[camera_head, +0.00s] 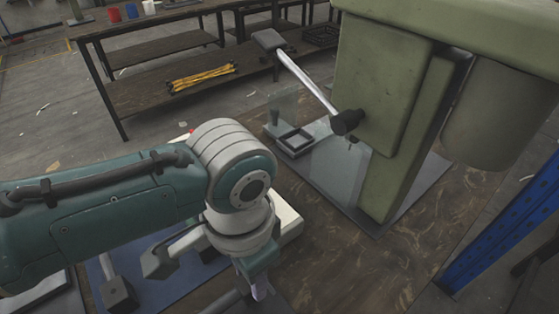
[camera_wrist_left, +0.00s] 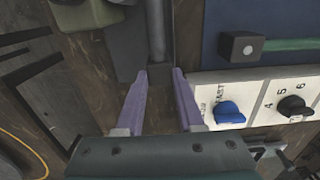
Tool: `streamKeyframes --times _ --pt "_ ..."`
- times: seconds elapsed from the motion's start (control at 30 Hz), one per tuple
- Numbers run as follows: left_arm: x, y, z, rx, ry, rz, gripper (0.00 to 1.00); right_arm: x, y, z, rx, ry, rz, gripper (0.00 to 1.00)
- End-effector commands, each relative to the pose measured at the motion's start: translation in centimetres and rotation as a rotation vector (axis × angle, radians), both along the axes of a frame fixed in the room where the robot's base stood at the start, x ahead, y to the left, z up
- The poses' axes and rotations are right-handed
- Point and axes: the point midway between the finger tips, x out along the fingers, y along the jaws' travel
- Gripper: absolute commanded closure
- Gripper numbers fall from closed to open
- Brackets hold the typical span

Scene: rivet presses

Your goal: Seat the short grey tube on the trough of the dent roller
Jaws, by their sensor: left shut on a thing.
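My left gripper (camera_wrist_left: 160,74) points down at the bench, and its two pale purple fingertips close on a dark grey piece. This piece appears to be the short grey tube, but its outline is hard to tell. A longer grey cylinder (camera_wrist_left: 155,30) runs from just beyond the fingertips to the top of the wrist view, beside a dark grey plate (camera_wrist_left: 120,50). These may be part of the dent roller; I cannot make out its trough. In the head view my left gripper (camera_head: 258,290) is low at the bottom, largely behind its wrist. My right gripper is not in view.
A white panel (camera_wrist_left: 260,95) with a blue knob (camera_wrist_left: 229,113) and a black knob (camera_wrist_left: 294,107) is right of the fingers. A blue mat (camera_head: 170,285) holds dark-headed tools (camera_head: 118,292). A large green press (camera_head: 385,100) stands at the back right. Wooden bench (camera_head: 350,265) is clear at right.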

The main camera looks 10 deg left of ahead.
Motion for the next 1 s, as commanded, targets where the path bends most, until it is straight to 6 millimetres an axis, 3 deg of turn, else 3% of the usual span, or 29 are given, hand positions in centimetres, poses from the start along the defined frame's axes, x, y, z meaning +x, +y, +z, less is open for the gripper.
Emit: streamKeyframes --times 1.0 --pt "0.0 0.0 -1.6 -0.001 0.001 0.001 1.0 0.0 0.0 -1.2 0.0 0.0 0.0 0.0"
